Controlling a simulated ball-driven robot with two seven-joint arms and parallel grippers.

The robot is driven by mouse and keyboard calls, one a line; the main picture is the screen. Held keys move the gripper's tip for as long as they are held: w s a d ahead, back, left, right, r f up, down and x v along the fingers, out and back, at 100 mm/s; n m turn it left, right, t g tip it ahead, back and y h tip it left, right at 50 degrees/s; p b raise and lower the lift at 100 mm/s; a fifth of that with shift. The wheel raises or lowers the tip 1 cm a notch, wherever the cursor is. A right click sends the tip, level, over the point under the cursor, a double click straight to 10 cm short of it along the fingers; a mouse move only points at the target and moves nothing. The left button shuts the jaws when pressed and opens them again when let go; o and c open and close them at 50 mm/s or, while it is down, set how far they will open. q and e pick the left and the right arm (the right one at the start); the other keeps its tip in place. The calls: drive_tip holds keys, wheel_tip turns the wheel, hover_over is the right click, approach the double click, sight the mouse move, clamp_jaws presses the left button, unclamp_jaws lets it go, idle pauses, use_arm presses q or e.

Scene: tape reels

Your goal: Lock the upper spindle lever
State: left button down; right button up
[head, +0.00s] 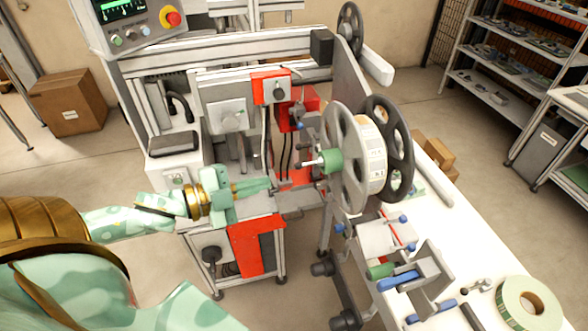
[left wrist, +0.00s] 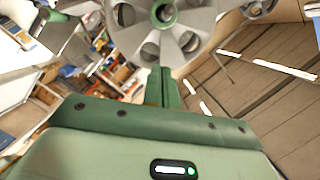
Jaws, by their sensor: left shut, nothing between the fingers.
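The upper spindle has a green hub (head: 331,161) in front of a grey reel flange (head: 343,135). A short pale lever (head: 312,163) with a dark tip sticks out from the hub to the left, roughly level. My left gripper (head: 270,185) is shut and empty, left of the lever and a little lower in the picture, apart from it. The lever is not clear there. My right gripper is not in view.
A label roll (head: 372,155) sits between the flanges. Red machine parts (head: 295,112) stand behind the gripper. A white table (head: 455,250) at the right carries a green tape roll (head: 528,304) and blue-handled tools (head: 398,280). A control panel (head: 130,25) is at upper left.

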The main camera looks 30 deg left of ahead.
sight(308, 164)
use_arm(q)
drive_tip(key=w+d+f, duration=0.1)
drive_tip(key=w+f, duration=0.2)
drive_tip(key=w, duration=0.7)
drive_tip(key=shift+w+d+f+p, duration=0.2)
drive_tip(key=shift+d+p, duration=0.2)
drive_tip(key=shift+p, duration=0.05)
